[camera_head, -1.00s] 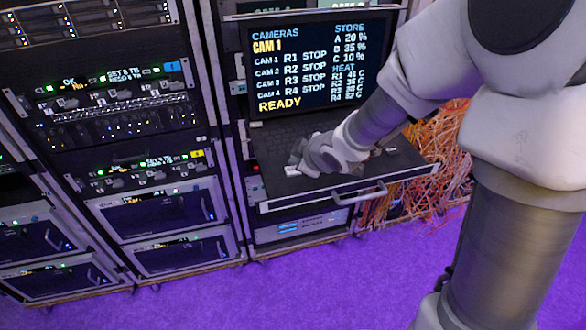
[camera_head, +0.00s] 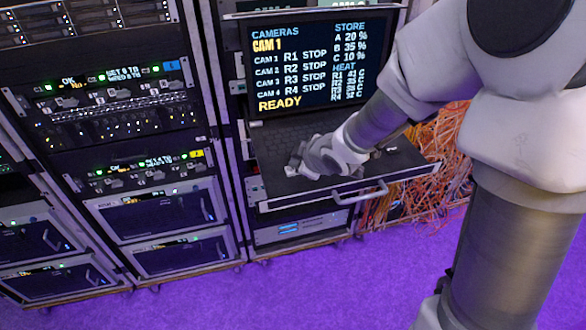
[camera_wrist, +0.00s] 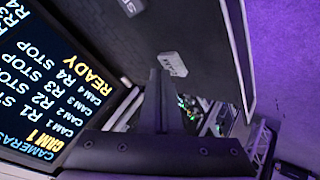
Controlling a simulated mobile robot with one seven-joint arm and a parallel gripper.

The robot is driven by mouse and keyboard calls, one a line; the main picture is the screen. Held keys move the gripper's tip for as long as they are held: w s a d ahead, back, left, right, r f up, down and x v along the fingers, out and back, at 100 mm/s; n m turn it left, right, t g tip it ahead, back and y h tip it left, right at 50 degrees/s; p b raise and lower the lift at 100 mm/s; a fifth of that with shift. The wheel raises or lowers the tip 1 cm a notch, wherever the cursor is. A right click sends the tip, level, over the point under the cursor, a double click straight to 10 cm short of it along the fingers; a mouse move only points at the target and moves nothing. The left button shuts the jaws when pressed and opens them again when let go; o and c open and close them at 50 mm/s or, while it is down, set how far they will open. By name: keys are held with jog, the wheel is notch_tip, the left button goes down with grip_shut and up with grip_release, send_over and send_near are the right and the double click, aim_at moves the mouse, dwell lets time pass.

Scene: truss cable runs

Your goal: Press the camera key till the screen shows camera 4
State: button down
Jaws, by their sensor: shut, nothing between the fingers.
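The screen (camera_head: 310,65) reads CAMERAS, CAM 1 in yellow, a list of CAM 1 to CAM 4 all at STOP, and READY. It also shows, turned on its side, in the wrist view (camera_wrist: 50,85). My gripper (camera_head: 298,168) is over the left part of the dark keyboard drawer (camera_head: 400,162) below the screen. In the wrist view its fingers (camera_wrist: 160,74) are shut and empty, their tips close to a pale labelled key (camera_wrist: 172,64). I cannot read that label surely or tell whether they touch. A second labelled key (camera_wrist: 132,7) is at the top edge.
The drawer has a front handle (camera_head: 360,193). Equipment racks (camera_head: 120,120) with small displays and lights stand to the left. A tangle of orange cables (camera_head: 445,150) hangs to the right of the drawer. The purple floor (camera_head: 330,290) in front is clear.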

jog(key=shift+f+b, duration=0.4)
jog(key=shift+f, duration=0.05)
dwell(0.3)
jog(key=shift+r, duration=0.15)
jog(key=shift+r+p, duration=0.7)
jog(key=shift+p, duration=0.1)
jog(key=shift+r, duration=0.1)
notch_tip(320, 180, up, 5)
jog(key=p, duration=0.5)
dwell(0.5)
jog(key=shift+d, duration=0.1)
dwell(3.1)
